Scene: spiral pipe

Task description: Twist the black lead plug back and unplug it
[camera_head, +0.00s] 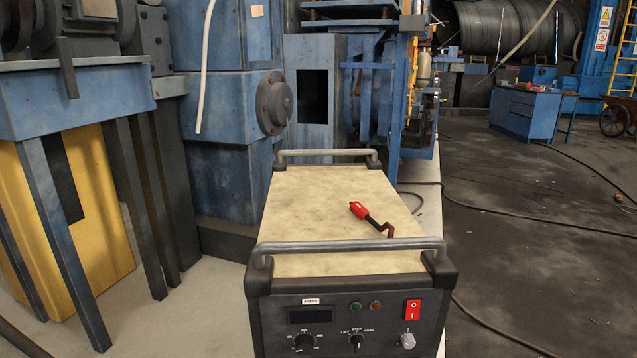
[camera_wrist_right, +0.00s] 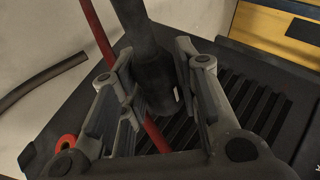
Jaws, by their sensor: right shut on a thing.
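My right gripper (camera_wrist_right: 155,72) shows in the right wrist view, its two grey fingers on either side of the black lead plug (camera_wrist_right: 156,88). It is shut on the plug, and the thick black lead (camera_wrist_right: 136,22) runs from it to the top edge. The plug's far end and its socket are hidden, so I cannot tell whether it is seated or how far it is turned. A red lead (camera_wrist_right: 98,32) passes behind the left finger. In the head view, the welding machine (camera_head: 335,275) shows its control panel, with no plug visible. My left gripper is in neither view.
A red-and-black tool (camera_head: 370,216) lies on the machine's pale top, between two grey handles (camera_head: 345,246). Blue machinery (camera_head: 225,130) stands close behind and left. A red ring (camera_wrist_right: 66,142) and black ribbed slats (camera_wrist_right: 255,100) show in the wrist view.

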